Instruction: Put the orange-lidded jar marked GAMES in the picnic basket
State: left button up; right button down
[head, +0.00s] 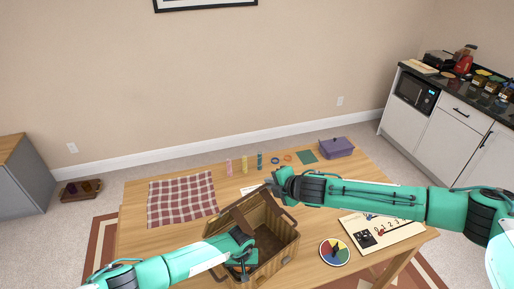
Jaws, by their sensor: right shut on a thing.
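The woven picnic basket (284,246) stands open at the front middle of the table, its inside dark brown and a brown flap or handle slanting across its left part. My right gripper (268,187) reaches in from the right to the basket's far upper edge. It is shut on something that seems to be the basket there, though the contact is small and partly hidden. My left gripper (240,266) is low at the basket's near left side, and its jaws are not clear. A small orange patch shows beside it. I cannot make out the jar marked GAMES.
A checked cloth (181,199) lies left on the wooden table (136,226). A colour wheel (335,251) and number board (384,234) lie right. A counter stands far right.

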pick_arm(q)
jog(key=o, duration=1.8)
jog(key=shift+c, duration=0.2)
jog(key=o, duration=0.3)
jog(key=shift+o, duration=0.5)
jog(key=shift+a+f, duration=0.1)
jog(key=shift+a, duration=0.05)
jog(key=shift+s, duration=0.1)
